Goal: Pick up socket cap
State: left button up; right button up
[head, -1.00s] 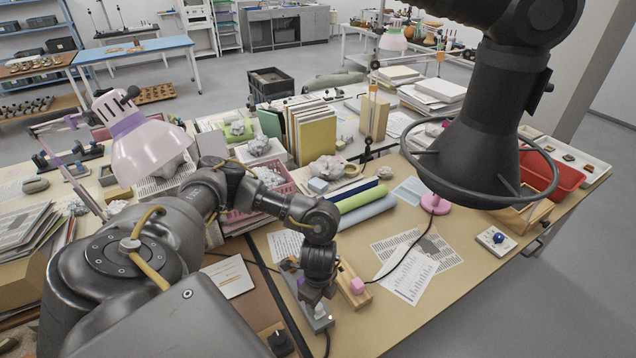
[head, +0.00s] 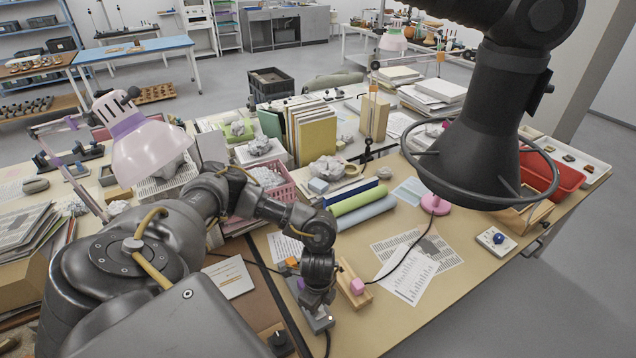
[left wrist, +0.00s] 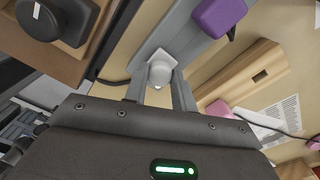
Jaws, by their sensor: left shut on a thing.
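The socket cap (left wrist: 160,72) is a small pale grey rounded piece, seen in the left wrist view between my two fingers. A white square part shows just behind it, over a grey bar-shaped base (left wrist: 188,42). My left gripper (left wrist: 158,92) is shut on the cap. I cannot tell whether the cap is clear of the base. In the head view my left gripper (head: 317,312) is low over the grey base at the bench's front, and the cap is mostly hidden there. My right gripper is not in view.
A purple block (left wrist: 218,15) lies on the base close to the fingers. A wooden block with a pink piece (head: 357,286) stands just right of the gripper. A black cable runs nearby. Printed sheets (head: 408,275) lie farther right.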

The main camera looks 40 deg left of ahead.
pick_arm(q)
jog(key=shift+r, duration=0.5)
notch_tip(320, 180, up, 2)
jog(key=shift+r, duration=0.25)
jog(key=s+d+r+p, duration=0.4)
jog(key=s+d+r, duration=0.3)
jog(key=s, duration=0.5)
notch_tip(320, 180, up, 3)
jog(key=shift+f+p, duration=0.2)
jog(key=shift+p, duration=0.2)
